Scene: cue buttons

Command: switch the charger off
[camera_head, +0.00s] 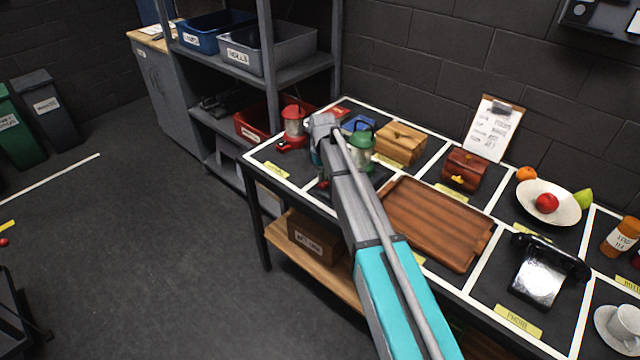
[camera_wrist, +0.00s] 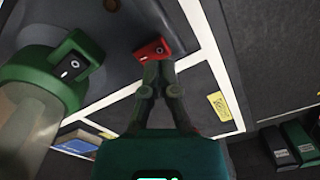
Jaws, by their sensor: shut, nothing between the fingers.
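A small red switch block (camera_wrist: 152,48) with a dark rocker and white marks shows in the wrist view at the edge of a dark grey body (camera_wrist: 165,18), which looks like the charger. I cannot tell which way the rocker is set. My gripper (camera_wrist: 158,64) is shut and empty, its fingertips at or very near the red block; contact is unclear. In the head view my arm hides most of this spot and the fingertips; a bit of red (camera_head: 322,184) shows beside it.
A green lantern (camera_head: 362,150) with its own black switch (camera_wrist: 72,64) stands close by. A red lantern (camera_head: 293,122) stands at the table's left end. A wooden tray (camera_head: 435,222), wooden box (camera_head: 400,143) and black phone (camera_head: 540,270) are to the right.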

